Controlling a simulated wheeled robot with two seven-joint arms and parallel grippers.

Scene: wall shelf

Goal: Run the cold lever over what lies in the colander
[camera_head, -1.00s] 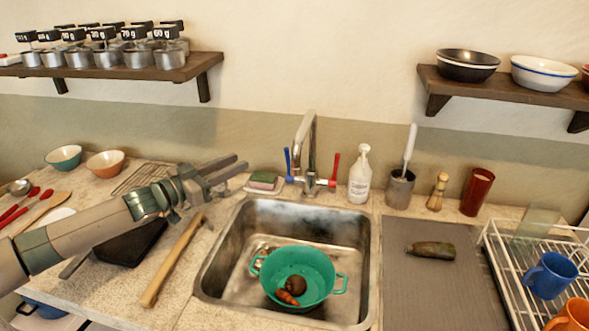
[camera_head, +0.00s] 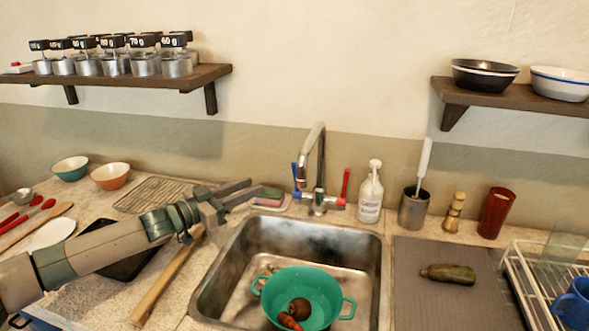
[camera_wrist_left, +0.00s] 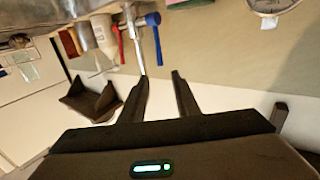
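The tap (camera_head: 318,165) stands behind the sink with a blue lever (camera_head: 295,180) on its left and a red lever (camera_head: 345,186) on its right. The green colander (camera_head: 322,290) sits in the sink, holding a brown round vegetable (camera_head: 299,308) and an orange carrot-like one (camera_head: 289,322). The spout is behind the colander. My left gripper (camera_head: 255,189) is open and empty, left of the blue lever and apart from it. In the left wrist view, the blue lever (camera_wrist_left: 152,19) lies beyond the open fingers (camera_wrist_left: 160,78), beside the red lever (camera_wrist_left: 118,44). My right gripper is not in view.
A sponge (camera_head: 269,197) lies near my left fingertips, left of the tap. A soap bottle (camera_head: 370,195) stands right of the red lever. A wooden-handled tool (camera_head: 165,282) lies left of the sink (camera_head: 365,232). The shelf with weights (camera_head: 125,78) hangs above.

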